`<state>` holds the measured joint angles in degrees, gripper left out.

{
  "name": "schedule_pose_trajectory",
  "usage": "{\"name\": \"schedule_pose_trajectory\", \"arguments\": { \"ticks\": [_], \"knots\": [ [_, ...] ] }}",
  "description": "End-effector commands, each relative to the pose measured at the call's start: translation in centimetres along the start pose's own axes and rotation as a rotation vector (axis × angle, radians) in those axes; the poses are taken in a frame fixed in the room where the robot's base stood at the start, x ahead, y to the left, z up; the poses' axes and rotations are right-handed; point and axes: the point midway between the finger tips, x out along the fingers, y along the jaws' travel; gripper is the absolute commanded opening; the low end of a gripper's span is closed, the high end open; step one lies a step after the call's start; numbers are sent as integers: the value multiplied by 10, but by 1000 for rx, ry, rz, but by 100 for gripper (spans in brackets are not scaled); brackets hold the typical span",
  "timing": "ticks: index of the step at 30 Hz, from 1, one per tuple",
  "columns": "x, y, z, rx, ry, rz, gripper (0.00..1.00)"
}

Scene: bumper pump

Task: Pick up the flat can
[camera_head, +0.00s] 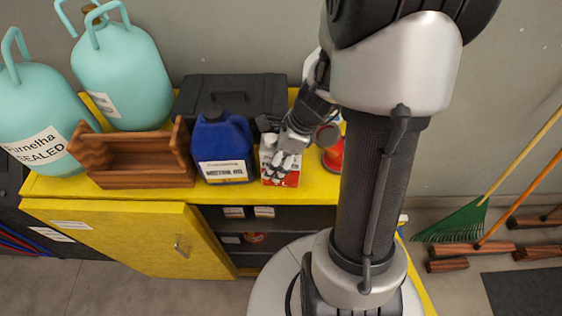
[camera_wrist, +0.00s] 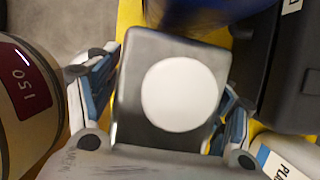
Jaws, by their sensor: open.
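The flat can (camera_head: 291,181) is a small white and red rectangular can on the yellow cabinet top, right of the blue jug. In the wrist view its grey top with a large round white cap (camera_wrist: 180,94) fills the middle. My gripper (camera_head: 282,163) is over the can and partly hides it in the head view. In the wrist view my gripper (camera_wrist: 165,100) is open, with one finger on each side of the can. Whether either finger touches it I cannot tell. The can's lower part is hidden in the wrist view.
The blue jug (camera_head: 222,148) stands close left of the can, and a red container (camera_head: 333,157) close right. A black case (camera_head: 232,95) lies behind. A wooden tote (camera_head: 137,160) and teal tanks (camera_head: 125,75) stand farther left on the yellow cabinet (camera_head: 60,190).

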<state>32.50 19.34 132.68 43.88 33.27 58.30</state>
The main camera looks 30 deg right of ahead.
Motion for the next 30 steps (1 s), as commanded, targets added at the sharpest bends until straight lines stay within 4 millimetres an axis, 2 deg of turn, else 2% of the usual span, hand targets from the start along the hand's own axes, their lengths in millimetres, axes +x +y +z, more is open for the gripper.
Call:
{"name": "schedule_pose_trajectory", "arguments": {
  "ticks": [6, 30],
  "knots": [
    [0, 0, 0, 0, 0, 0, 73],
    [0, 0, 0, -1, 0, -1, 19]
  ]
}}
